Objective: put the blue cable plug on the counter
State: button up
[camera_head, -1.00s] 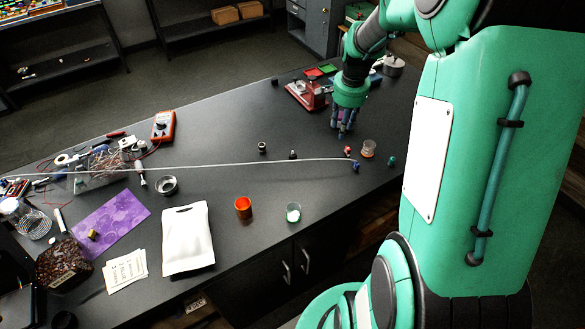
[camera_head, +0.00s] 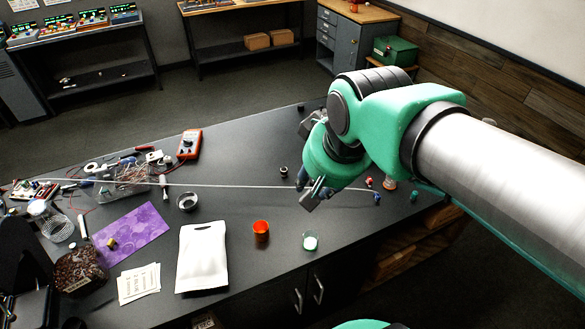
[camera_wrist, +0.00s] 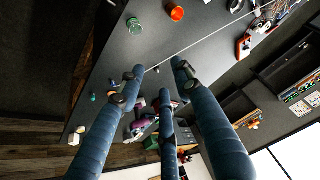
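The blue cable plug (camera_head: 377,197) is at the right end of a long pale cable (camera_head: 235,186), near the counter's front right edge. It appears to rest on the dark counter (camera_head: 225,160). My gripper (camera_head: 308,190) is up in front of the counter's middle right, left of the plug and apart from it. In the wrist view its three blue fingers (camera_wrist: 160,80) are spread, with nothing held between them.
An orange cup (camera_head: 261,230) and a glass with green (camera_head: 310,241) stand at the front edge. A white pouch (camera_head: 203,258) lies left.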

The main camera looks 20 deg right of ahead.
jog(key=s+a, duration=0.1)
jog(key=s+n, duration=0.1)
jog(key=s+a+n, duration=0.1)
jog(key=s, duration=0.1)
jog(key=shift+a+t, duration=0.3)
notch_tip(320, 180, down, 6)
jog(key=b, duration=0.5)
jog(key=shift+r+b, duration=0.25)
jog(key=shift+b, duration=0.05)
dwell(1.0)
